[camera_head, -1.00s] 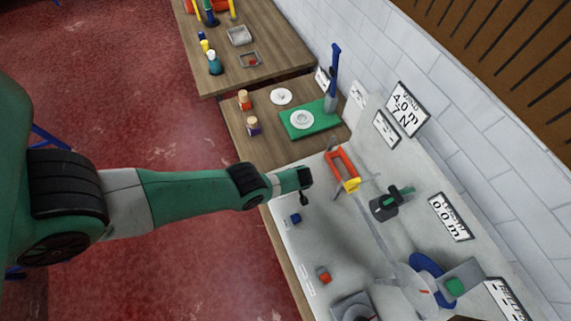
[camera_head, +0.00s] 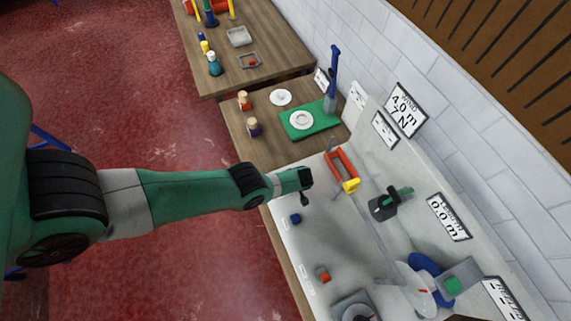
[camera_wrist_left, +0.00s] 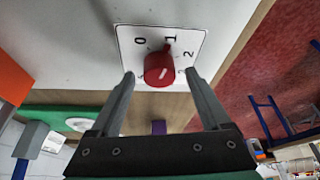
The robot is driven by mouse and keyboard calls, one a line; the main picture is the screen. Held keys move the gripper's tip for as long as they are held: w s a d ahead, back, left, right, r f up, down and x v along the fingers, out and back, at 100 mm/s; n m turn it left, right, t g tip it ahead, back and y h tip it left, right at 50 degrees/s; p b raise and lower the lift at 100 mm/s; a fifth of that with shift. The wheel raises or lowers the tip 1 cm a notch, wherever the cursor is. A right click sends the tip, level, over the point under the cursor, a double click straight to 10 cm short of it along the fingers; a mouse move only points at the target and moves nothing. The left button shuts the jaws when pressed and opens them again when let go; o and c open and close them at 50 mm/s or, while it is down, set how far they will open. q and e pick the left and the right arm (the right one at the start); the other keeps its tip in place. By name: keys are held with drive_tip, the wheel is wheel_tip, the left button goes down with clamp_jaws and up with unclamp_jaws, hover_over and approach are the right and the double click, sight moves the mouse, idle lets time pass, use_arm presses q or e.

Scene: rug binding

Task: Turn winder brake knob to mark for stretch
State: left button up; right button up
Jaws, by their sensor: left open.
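In the left wrist view a red round knob (camera_wrist_left: 159,68) stands on a white dial plate (camera_wrist_left: 130,38) marked 0, 1, 2 and a partly hidden mark. A ridge on the knob's upper edge appears to lie close to the 1. My left gripper (camera_wrist_left: 160,76) is open, with one finger on each side of the knob; I cannot tell whether either touches it. In the head view my left gripper (camera_head: 305,188) is above the left end of the pale bench (camera_head: 322,240), and the knob is hidden there. My right gripper is not in view.
On the bench are a blue knob (camera_head: 295,219), another red knob (camera_head: 323,274), an orange frame (camera_head: 340,165) and a dark clamp (camera_head: 384,206). A green mat (camera_head: 296,131) and a purple jar (camera_head: 253,126) are on the wooden table beyond. The aisle on the left is open floor.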

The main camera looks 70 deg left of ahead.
use_arm(q)
drive_tip(key=p+v, duration=0.9)
drive_tip(key=v, duration=0.2)
drive_tip(key=shift+w, duration=0.1)
